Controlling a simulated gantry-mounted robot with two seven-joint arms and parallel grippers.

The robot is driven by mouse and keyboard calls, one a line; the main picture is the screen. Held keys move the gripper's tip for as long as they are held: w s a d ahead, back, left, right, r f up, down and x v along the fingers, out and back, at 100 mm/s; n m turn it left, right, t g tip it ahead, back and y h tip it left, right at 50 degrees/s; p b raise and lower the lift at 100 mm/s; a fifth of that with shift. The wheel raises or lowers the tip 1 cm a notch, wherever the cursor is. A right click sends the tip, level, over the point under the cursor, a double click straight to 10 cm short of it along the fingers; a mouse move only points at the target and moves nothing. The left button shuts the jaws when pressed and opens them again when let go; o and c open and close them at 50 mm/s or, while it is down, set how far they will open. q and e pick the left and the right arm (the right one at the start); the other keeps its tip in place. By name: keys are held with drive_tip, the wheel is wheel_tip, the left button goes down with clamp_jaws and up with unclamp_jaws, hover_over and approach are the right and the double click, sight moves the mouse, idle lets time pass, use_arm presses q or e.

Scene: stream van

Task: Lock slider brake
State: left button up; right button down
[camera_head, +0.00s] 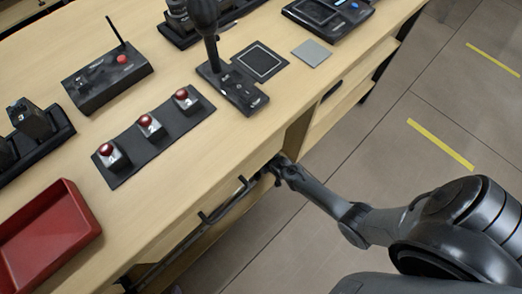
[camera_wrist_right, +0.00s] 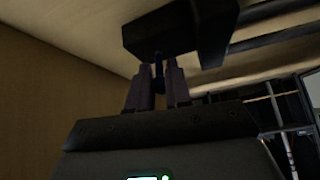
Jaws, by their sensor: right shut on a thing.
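The slider brake appears to be a black block (camera_wrist_right: 180,35) under the desk top, with a small dark lever (camera_wrist_right: 158,72) hanging from it. In the right wrist view my right gripper (camera_wrist_right: 157,84) is shut on this lever from below, one finger on each side. In the head view my right gripper (camera_head: 270,172) is at the desk's front edge, its tips partly hidden there. The brake itself cannot be made out clearly in the head view. The lever's locked or unlocked position cannot be told. My left gripper is not in view.
A dark rail (camera_head: 200,232) runs along the desk front. On the desk (camera_head: 180,200) are a strip with three red buttons (camera_head: 150,125), a joystick panel (camera_head: 235,90), an antenna box (camera_head: 108,78) and a red tray (camera_head: 45,235). The floor (camera_head: 350,130) to the right is clear.

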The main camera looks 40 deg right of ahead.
drive_tip(key=shift+s+f+t+b, duration=0.3)
drive_tip(key=shift+s+f+t, duration=0.3)
drive_tip(key=shift+t, duration=0.3)
drive_tip(key=c, duration=1.2)
unclamp_jaws()
drive_tip(key=shift+c, duration=0.2)
drive_tip(key=shift+o, duration=0.4)
drive_tip(key=shift+r, duration=0.15)
drive_tip(key=shift+r, duration=0.1)
drive_tip(key=shift+r, duration=0.2)
drive_tip(key=p+v, duration=0.7)
drive_tip(key=v, duration=0.3)
drive_tip(key=shift+s, duration=0.4)
drive_tip(key=shift+f, duration=0.1)
